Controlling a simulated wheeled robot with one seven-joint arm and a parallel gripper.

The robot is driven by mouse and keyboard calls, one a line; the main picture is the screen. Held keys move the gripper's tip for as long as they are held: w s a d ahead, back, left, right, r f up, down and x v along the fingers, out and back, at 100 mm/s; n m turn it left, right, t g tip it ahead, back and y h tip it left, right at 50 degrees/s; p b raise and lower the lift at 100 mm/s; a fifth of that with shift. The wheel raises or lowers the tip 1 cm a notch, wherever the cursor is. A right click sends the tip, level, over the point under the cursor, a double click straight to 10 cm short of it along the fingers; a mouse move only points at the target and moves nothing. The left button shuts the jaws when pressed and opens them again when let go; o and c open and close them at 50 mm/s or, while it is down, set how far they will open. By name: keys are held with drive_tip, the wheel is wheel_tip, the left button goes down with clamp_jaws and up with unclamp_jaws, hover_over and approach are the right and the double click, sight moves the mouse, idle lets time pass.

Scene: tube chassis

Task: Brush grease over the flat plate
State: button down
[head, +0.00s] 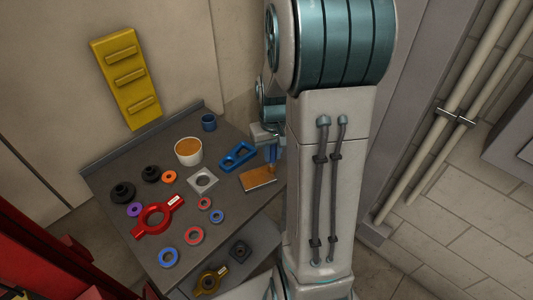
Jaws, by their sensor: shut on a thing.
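The flat plate (256,181) lies on the right part of the grey bench top, with an orange-brown upper face and a pale edge. My gripper (270,146) is above the plate's far right corner, partly hidden by my arm. It is shut on a brush (271,156) with a blue handle, held roughly upright. The brush's lower end is at or just above the plate's far edge; I cannot tell whether it touches. A white tub (188,158) with orange-brown grease (188,145) stands open at the back of the bench.
A blue two-hole part (238,157) lies close left of the plate. My arm blocks the right side.

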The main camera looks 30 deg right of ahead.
drive_tip(key=shift+s+a, duration=0.3)
drive_tip(key=shift+s, duration=0.6)
drive_tip(key=shift+w+a, duration=0.2)
drive_tip(key=shift+a, duration=0.05)
drive_tip(key=a, duration=0.3)
drive_tip(key=shift+w, duration=0.2)
drive_tip(key=shift+d, duration=0.3)
drive_tip(key=d, duration=0.3)
drive_tip(key=shift+s+d, duration=0.1)
drive_tip(key=shift+d, duration=0.1)
wheel_tip(320, 180, up, 8)
drive_tip(key=p, duration=0.5)
